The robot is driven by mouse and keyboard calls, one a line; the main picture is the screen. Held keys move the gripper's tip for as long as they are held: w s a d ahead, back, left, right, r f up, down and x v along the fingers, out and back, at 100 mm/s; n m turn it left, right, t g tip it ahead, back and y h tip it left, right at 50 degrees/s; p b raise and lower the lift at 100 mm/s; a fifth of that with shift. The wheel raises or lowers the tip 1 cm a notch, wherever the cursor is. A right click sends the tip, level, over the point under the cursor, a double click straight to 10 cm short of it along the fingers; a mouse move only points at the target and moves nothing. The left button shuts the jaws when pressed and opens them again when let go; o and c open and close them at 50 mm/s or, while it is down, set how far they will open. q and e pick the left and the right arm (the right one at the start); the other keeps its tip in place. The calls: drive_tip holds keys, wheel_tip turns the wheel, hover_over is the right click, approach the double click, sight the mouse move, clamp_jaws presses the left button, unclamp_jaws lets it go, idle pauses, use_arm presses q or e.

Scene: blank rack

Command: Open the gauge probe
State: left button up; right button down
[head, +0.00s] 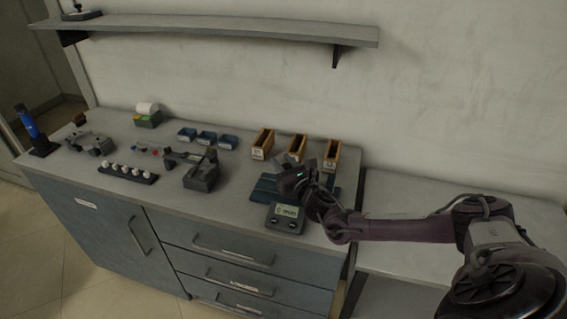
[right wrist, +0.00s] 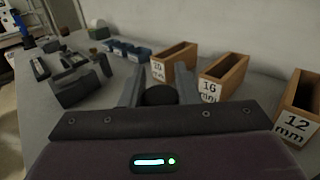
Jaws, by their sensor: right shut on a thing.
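My right gripper (head: 309,168) is over the right part of the bench, behind a grey box with a small lit display (head: 285,218). In the right wrist view, the fingers of my right gripper (right wrist: 160,86) are on either side of a dark round piece (right wrist: 160,96) and shut on it. Its lower part is hidden by the gripper body. I cannot tell whether this piece belongs to the gauge probe. A grey gauge-like device with a raised arm (head: 198,174) stands left of the display box, apart from my gripper. My left gripper is out of view.
Wooden bins (head: 262,144) stand along the back; labels in the wrist view include 16 mm (right wrist: 222,75) and 12 mm (right wrist: 300,112). Blue trays (head: 206,138), a rack with white knobs (head: 128,174) and a blue-handled tool (head: 30,124) are farther left. A shelf (head: 220,28) hangs above.

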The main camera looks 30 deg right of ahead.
drive_tip(key=shift+w+a, duration=0.2)
drive_tip(key=w+a+b, duration=0.1)
drive_tip(key=w+a, duration=0.1)
drive_tip(key=shift+w+a+b, duration=0.15)
drive_tip(key=shift+w+b, duration=0.2)
drive_tip(key=shift+b, duration=0.05)
drive_tip(key=shift+w+a, duration=0.1)
drive_tip(key=shift+w, duration=0.05)
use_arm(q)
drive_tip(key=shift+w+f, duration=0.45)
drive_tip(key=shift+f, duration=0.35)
use_arm(e)
drive_tip(key=c, duration=1.1)
unclamp_jaws()
drive_tip(key=s, duration=0.2)
drive_tip(key=s+b, duration=0.1)
drive_tip(key=s, duration=0.4)
drive_tip(key=shift+s+a, duration=0.15)
drive_tip(key=shift+a, duration=0.1)
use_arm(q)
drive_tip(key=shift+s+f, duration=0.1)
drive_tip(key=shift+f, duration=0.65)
use_arm(e)
drive_tip(key=shift+s, duration=0.3)
